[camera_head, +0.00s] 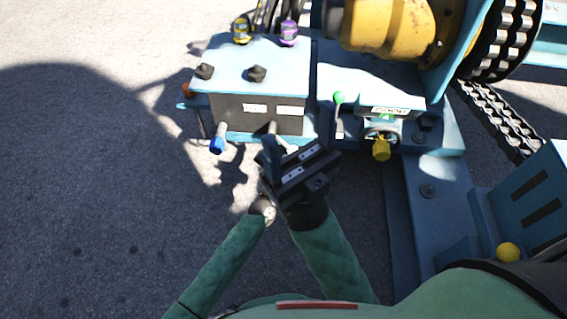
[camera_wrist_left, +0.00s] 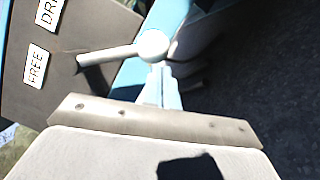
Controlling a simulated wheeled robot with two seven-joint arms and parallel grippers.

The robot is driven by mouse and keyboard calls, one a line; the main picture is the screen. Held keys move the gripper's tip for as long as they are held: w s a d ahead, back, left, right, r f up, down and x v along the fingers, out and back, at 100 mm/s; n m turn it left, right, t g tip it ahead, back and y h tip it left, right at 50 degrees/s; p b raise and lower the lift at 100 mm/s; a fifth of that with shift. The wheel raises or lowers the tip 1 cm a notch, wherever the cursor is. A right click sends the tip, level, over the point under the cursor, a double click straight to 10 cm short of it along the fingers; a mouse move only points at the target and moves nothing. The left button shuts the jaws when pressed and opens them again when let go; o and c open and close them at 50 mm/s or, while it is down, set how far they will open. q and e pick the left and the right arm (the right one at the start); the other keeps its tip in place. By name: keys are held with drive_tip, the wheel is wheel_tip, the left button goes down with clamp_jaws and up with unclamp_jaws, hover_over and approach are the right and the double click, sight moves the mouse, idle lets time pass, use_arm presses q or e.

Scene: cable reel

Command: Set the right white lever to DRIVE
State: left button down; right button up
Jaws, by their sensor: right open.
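The right white lever (camera_head: 272,128) sticks out from the front of the control box, partly hidden by my grippers. In the left wrist view its pale shaft and round knob (camera_wrist_left: 153,44) show clearly, the shaft's root lying closer to the FREE label (camera_wrist_left: 36,65) than to the partly cut-off DRIVE label (camera_wrist_left: 49,12). My left gripper (camera_wrist_left: 162,85) has its narrow fingers together, tips right beside the knob; whether they touch it is unclear. My right gripper (camera_head: 304,166) is open and empty, just below and right of the lever in the head view, overlapping my left one.
The control box (camera_head: 250,62) has black knobs on top and a blue-tipped lever (camera_head: 217,146) left of the white one. A green-knobbed lever (camera_head: 338,98) and a yellow knob (camera_head: 381,149) stand to the right. Open pavement (camera_head: 90,190) lies left.

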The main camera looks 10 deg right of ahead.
use_arm(q)
drive_tip(key=shift+s+d+r, duration=0.15)
drive_tip(key=shift+d+r, duration=0.05)
drive_tip(key=shift+d, duration=0.2)
drive_tip(key=p+v, duration=0.1)
drive_tip(key=v, duration=0.7)
drive_tip(key=shift+w+a+f+p, duration=0.2)
drive_tip(key=shift+a+p, duration=0.15)
drive_tip(key=shift+p, duration=0.05)
